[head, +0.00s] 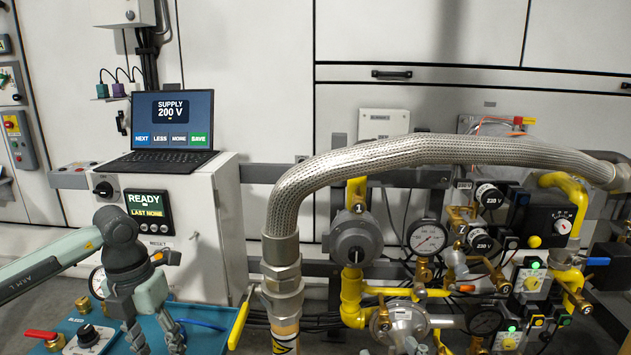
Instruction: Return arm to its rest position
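My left arm (50,258) comes in from the left, grey-green with dark joints. My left gripper (155,338) points down in front of the white control cabinet, over the teal surface at the lower left. Its two fingers are apart with teal showing between them, and I see nothing held. The fingertips are close to the bottom edge of the picture. My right arm and gripper are not in view.
A laptop (172,119) reading "SUPPLY 200 V" stands on the cabinet (205,240), whose display (149,211) reads "READY". A braided hose (420,152) arches over gauges and yellow pipes. A yellow lever (240,318) and a red-handled valve (42,335) flank the gripper.

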